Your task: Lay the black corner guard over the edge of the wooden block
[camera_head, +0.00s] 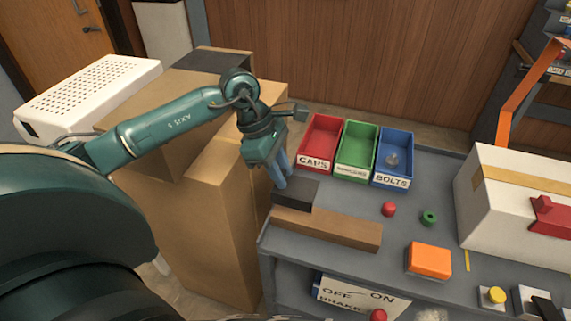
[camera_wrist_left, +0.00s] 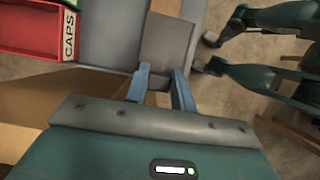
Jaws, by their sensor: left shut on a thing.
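The black corner guard (camera_head: 297,194) is at the back left of the wooden block (camera_head: 338,229), by the block's rear long edge. I cannot tell whether it rests on the block or is held just above it. The block lies flat along the near left edge of the grey table. My left gripper (camera_head: 280,183) points down and is shut on the guard's left end. In the left wrist view the guard (camera_wrist_left: 168,38) shows as a dark grey-brown plate between the blue fingers (camera_wrist_left: 162,70).
Red, green (camera_head: 357,150) and blue bins stand behind the guard. A red cap (camera_head: 389,209), a green ring (camera_head: 429,217) and an orange block (camera_head: 429,259) lie to the right. A white box (camera_head: 520,205) stands at far right. Cardboard boxes (camera_head: 215,200) stand left of the table.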

